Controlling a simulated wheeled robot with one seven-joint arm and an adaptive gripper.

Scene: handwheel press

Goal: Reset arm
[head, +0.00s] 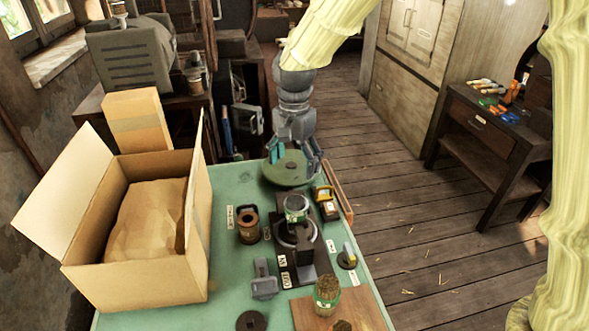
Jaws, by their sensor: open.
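My gripper (294,158) points down with its fingers spread, above the far part of the green table (225,275). A round green disc (284,172) lies just beneath it; I cannot tell whether the fingers touch it. My arm comes down from the top of the head view. A dark press-like device (306,262) with labels on its base stands in the middle of the table, nearer than my gripper. A metal-rimmed jar or can (296,206) shows at its top. No object shows between my fingers.
An open cardboard box (145,285) with brown paper fills the table's left side. Open floor lies right.

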